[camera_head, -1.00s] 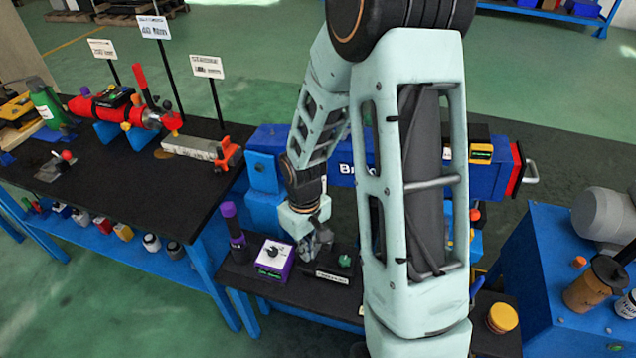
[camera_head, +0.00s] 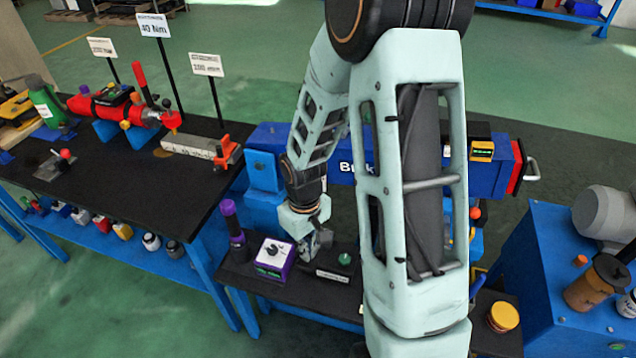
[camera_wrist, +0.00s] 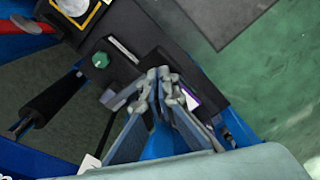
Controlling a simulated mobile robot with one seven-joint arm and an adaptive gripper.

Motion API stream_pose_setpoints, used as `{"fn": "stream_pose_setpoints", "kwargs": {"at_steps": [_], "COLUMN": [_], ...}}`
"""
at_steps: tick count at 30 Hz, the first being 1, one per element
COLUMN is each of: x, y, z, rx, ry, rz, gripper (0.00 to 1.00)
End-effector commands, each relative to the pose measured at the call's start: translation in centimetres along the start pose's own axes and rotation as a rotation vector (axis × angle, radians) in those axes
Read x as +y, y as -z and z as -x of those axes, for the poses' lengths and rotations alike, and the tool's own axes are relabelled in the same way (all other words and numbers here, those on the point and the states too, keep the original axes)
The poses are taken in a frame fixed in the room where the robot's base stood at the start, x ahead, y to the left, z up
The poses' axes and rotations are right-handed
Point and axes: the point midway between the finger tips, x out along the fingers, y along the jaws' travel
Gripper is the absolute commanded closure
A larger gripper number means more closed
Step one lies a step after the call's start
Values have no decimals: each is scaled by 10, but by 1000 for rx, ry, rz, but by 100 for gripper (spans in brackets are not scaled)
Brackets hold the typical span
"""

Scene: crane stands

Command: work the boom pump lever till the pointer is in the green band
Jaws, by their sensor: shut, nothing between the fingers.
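My gripper (camera_head: 320,243) is low over the black bench shelf, between the purple-edged box and the green knob. In the wrist view its fingers (camera_wrist: 158,76) are together and empty. A lever-like bar with a black grip (camera_wrist: 55,98) lies to the left in the wrist view, apart from the fingers; I cannot tell whether it is the boom pump lever. A yellow-edged, white-faced part (camera_wrist: 75,6), perhaps a gauge, is cut off at the top edge. No pointer or green band can be made out.
A green knob (camera_head: 344,258) and a purple-edged box (camera_head: 272,258) flank my gripper. A purple-topped handle (camera_head: 233,225) stands further left. The blue boom (camera_head: 350,165) spans behind my arm. A yellow-capped part (camera_head: 502,317) is at right. The left bench (camera_head: 150,205) holds red tools.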

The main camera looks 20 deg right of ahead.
Motion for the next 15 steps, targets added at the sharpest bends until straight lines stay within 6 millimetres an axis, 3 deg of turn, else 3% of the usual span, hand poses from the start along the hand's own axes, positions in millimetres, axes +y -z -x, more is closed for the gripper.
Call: {"fn": "stream_pose_setpoints", "kwargs": {"at_steps": [15], "x": [0], "y": [0], "z": [-41], "rx": [0], "ry": [0], "rz": [0], "gripper": [100]}}
